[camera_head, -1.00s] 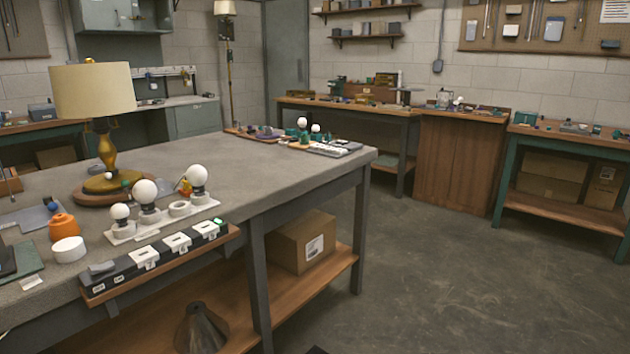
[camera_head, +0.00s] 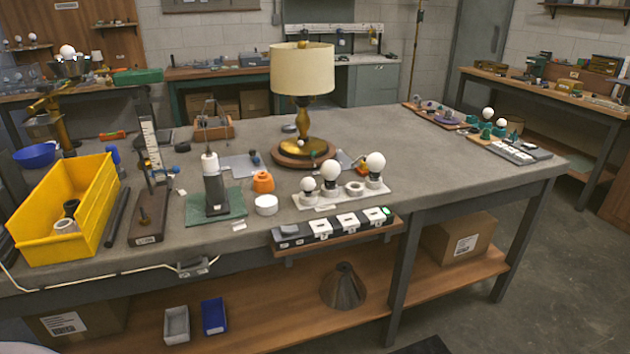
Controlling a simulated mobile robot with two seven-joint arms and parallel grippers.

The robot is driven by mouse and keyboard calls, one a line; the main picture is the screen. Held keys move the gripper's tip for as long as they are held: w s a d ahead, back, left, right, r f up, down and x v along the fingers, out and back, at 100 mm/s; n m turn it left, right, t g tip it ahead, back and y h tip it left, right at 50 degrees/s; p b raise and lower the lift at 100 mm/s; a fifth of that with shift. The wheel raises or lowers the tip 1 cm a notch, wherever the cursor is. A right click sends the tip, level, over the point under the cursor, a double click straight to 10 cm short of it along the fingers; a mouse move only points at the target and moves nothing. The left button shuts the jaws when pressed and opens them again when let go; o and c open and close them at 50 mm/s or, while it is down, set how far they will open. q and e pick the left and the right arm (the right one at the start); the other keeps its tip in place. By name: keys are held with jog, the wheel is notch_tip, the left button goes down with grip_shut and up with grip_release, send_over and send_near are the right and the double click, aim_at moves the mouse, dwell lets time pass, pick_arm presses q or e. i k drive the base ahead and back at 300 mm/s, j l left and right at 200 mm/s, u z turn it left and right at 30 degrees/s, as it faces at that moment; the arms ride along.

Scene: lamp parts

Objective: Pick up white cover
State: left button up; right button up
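A short white round piece (camera_head: 266,205), which looks like the white cover, sits on the grey workbench (camera_head: 420,150) near its front edge. It is just in front of an orange jar-shaped part (camera_head: 263,182) and right of a green mat (camera_head: 216,206). A white board (camera_head: 342,195) with several round white bulbs and a white ring (camera_head: 354,188) is to its right. Neither of my grippers is in view.
A dark strip with white switch plates (camera_head: 334,227) lies along the front edge. A lamp with a cream shade (camera_head: 302,70) stands behind. A yellow bin (camera_head: 65,210) and an upright dark device (camera_head: 215,187) stand to the left. The bench's right middle is clear.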

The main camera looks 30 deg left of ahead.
aim_at(265, 205)
jog(key=u, duration=1.2)
jog(key=i+l, duration=0.1)
jog(key=i, duration=0.15)
